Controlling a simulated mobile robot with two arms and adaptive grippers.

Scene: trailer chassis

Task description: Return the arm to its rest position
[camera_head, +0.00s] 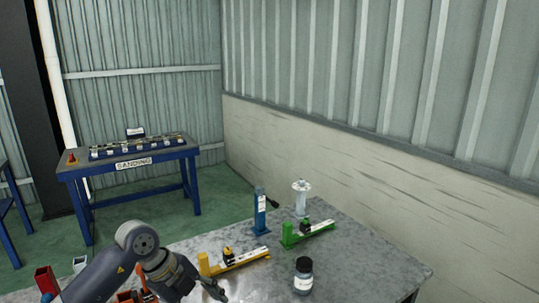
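My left arm comes in from the bottom left, and its gripper (214,291) is low in the view, over the grey metal table (365,258). The gripper is small and partly hidden by the wrist, so I cannot tell whether its fingers are open or shut. I see nothing clearly held in it. It appears just in front of a yellow fixture (240,263) on the table. My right gripper is not in view.
A dark jar with a white label (303,278), a green fixture (308,234), a blue post (260,213) and a clear-white stand (301,198) are on the table. A red bin (46,280) is at lower left. The blue sanding bench (130,175) stands farther back.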

